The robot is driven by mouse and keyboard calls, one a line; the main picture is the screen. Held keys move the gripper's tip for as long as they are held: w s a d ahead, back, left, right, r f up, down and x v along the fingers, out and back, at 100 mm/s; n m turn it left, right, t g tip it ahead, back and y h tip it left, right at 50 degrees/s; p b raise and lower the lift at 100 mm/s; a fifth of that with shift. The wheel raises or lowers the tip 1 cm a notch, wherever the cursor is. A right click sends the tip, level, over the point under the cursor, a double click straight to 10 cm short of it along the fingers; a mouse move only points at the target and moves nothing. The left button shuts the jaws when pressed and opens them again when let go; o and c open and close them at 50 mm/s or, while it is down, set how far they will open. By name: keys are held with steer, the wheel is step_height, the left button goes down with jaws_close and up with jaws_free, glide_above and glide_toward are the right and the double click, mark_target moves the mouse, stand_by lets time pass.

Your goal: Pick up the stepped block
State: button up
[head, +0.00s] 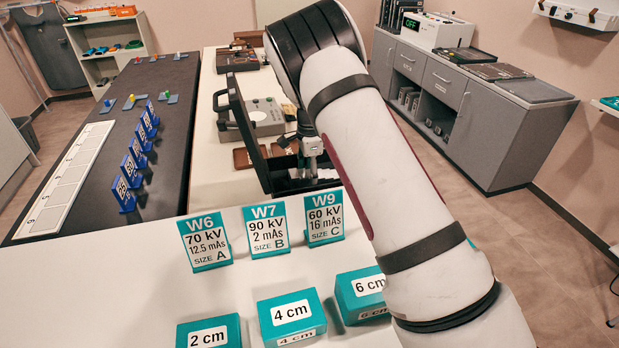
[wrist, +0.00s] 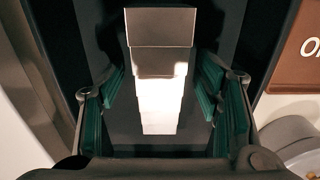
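The stepped block (wrist: 160,95), a pale metal stair of several steps, shows in the middle of the wrist view. It lies in a dark case interior (wrist: 265,25). My gripper (wrist: 160,100) is open, with one green-padded finger on each side of the block. Dark gaps show between the pads and the lower steps; I see no clear contact. In the head view my gripper (head: 309,150) is down in the open black case (head: 262,172) on the white table. The block is hard to make out there, behind the fingers.
Sign cards W6 (head: 206,241), W7 (head: 266,228) and W9 (head: 322,219) stand in front, with teal boxes (head: 292,315) nearer me. The case's raised lid (head: 240,115) is left of my gripper. A brown card (wrist: 298,50) is at the right.

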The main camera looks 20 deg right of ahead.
jaws_close()
steer(key=shift+r, duration=0.1)
